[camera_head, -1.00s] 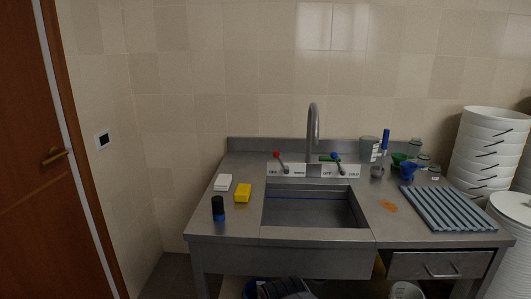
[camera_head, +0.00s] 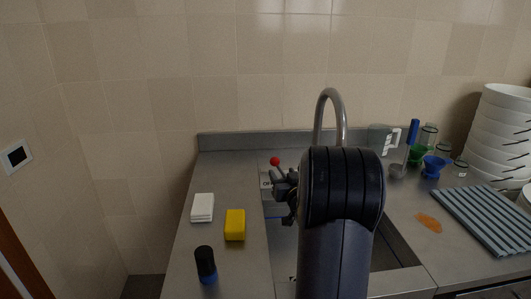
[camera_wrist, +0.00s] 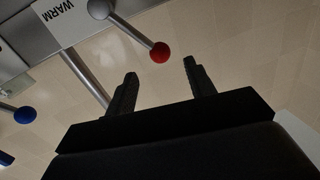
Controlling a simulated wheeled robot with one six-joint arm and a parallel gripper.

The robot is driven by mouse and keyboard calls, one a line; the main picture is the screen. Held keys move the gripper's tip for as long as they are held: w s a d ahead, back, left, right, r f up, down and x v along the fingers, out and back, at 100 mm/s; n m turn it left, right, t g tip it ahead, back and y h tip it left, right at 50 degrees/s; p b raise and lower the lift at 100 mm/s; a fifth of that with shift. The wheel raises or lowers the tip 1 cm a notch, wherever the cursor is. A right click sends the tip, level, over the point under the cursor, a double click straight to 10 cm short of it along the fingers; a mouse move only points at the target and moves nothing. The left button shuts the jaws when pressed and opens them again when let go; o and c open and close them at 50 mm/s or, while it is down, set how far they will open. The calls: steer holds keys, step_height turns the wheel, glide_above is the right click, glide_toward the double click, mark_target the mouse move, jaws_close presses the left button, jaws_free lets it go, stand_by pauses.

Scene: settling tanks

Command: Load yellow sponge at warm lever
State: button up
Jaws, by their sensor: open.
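The yellow sponge (camera_head: 235,225) lies on the steel counter left of the sink in the head view. The warm lever is a metal rod with a red ball end (camera_head: 275,161), on the panel behind the sink. In the wrist view, the red ball (camera_wrist: 160,52) and rod show beside a plate reading "WARM" (camera_wrist: 61,14). My gripper (camera_wrist: 158,88) is open and empty, its two dark fingers apart, with the red ball beyond the fingertips. In the head view my arm hides most of the sink and the blue-ended lever; that blue ball (camera_wrist: 24,115) shows in the wrist view.
A white block (camera_head: 202,207) and a dark bottle with a blue base (camera_head: 206,265) stand near the sponge. The curved faucet (camera_head: 331,100) rises behind my arm. Funnels, glassware, a ribbed grey mat (camera_head: 486,218) and stacked white bowls (camera_head: 503,130) are at right.

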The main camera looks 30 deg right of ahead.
mark_target(273, 158)
steer(key=shift+w+d+r, duration=0.1)
steer(key=shift+w+d, duration=0.15)
steer(key=shift+w, duration=0.3)
steer(key=p+x, duration=0.2)
steer(key=x, duration=0.7)
steer(key=shift+w, duration=0.35)
steer(key=shift+c, duration=0.5)
jaws_close()
